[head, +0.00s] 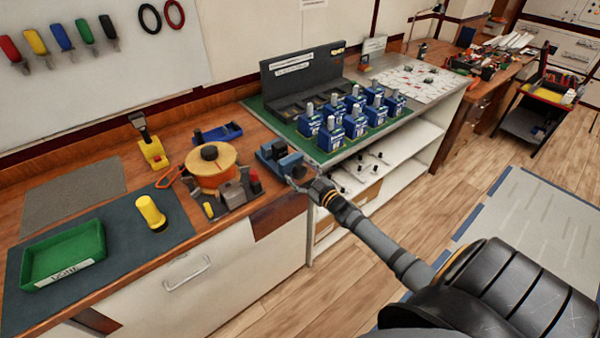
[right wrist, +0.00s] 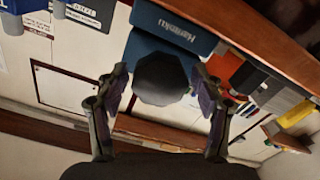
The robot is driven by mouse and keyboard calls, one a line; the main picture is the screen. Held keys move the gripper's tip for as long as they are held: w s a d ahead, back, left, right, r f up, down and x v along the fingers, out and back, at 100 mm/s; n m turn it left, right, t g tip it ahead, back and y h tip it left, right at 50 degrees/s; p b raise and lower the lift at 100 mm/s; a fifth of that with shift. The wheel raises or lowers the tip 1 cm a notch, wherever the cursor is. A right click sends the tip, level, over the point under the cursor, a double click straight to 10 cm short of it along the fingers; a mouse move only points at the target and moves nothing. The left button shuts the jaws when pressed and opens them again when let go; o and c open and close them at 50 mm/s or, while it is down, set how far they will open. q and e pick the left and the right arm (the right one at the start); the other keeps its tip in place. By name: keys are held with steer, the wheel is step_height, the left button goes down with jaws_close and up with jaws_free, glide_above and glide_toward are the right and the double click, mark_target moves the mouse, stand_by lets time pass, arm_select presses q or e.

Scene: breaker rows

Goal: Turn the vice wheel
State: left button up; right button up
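The blue vice (head: 279,157) is at the front edge of the wooden bench, near the middle of the head view. It also shows in the right wrist view (right wrist: 185,28) as a blue body with white lettering. Its wheel (right wrist: 163,80) is a dark, round, faceted knob in the right wrist view. My right gripper (head: 301,184) reaches to the front of the vice. In the right wrist view my right gripper (right wrist: 162,82) is open, one finger on each side of the wheel, with gaps visible. The wheel is mostly hidden in the head view. My left gripper is out of view.
An orange cable reel (head: 212,174) stands left of the vice. Blue breakers (head: 357,124) stand in rows on a green mat to its right. Open floor lies in front.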

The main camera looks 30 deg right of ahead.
steer(key=c, duration=0.9)
steer(key=shift+n+p, duration=0.3)
steer(key=shift+n, duration=1.3)
steer(key=o, duration=1.1)
steer(key=shift+o, duration=0.2)
steer(key=s, duration=1.2)
steer(key=shift+d, duration=0.45)
